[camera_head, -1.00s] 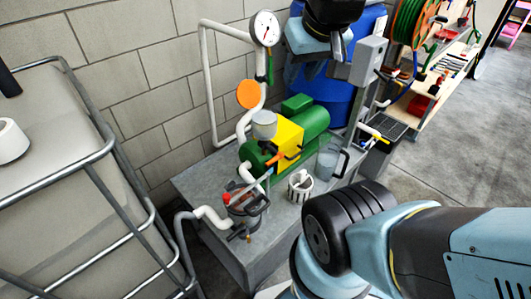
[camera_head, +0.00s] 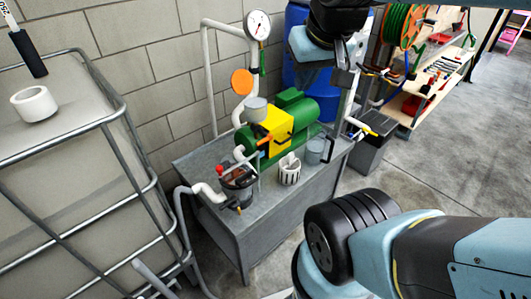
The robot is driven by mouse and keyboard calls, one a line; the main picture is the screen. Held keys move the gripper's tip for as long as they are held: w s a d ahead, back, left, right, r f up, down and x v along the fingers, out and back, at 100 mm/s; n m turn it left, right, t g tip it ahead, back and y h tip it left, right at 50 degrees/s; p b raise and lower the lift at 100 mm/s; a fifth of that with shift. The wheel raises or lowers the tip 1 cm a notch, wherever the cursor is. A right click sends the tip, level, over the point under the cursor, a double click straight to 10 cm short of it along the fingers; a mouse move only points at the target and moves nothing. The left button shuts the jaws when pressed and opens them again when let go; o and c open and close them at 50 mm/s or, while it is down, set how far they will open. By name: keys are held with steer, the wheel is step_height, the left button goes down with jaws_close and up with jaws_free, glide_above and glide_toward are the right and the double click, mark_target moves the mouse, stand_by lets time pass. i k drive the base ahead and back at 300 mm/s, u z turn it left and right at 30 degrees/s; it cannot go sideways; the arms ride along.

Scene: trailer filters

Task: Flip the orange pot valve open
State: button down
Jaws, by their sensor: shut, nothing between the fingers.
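An orange valve handle (camera_head: 265,142) is small in the head view, on the pipework between the pot and the green and yellow pump (camera_head: 290,122). Whether it stands open or closed is too small to tell. The round pot (camera_head: 238,184), with a red knob (camera_head: 219,170) beside it, stands at the bench's front left. My gripper (camera_head: 346,58) is at the top centre, below my black and blue wrist, apart from the valve and up to its right. It looks shut and empty; its fingertips are hard to make out.
The grey metal bench (camera_head: 262,232) stands against the block wall. A white slotted basket (camera_head: 289,170) and a clear jug (camera_head: 315,150) stand on it. A pressure gauge (camera_head: 257,25) and orange disc (camera_head: 242,82) rise behind. A tube-framed tank (camera_head: 70,175) is left; open floor (camera_head: 455,150) right.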

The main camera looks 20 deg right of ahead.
mark_target(270, 137)
steer(key=z, duration=0.6)
steer(key=k, duration=1.45)
steer(key=u, duration=0.7)
steer(key=i, duration=1)
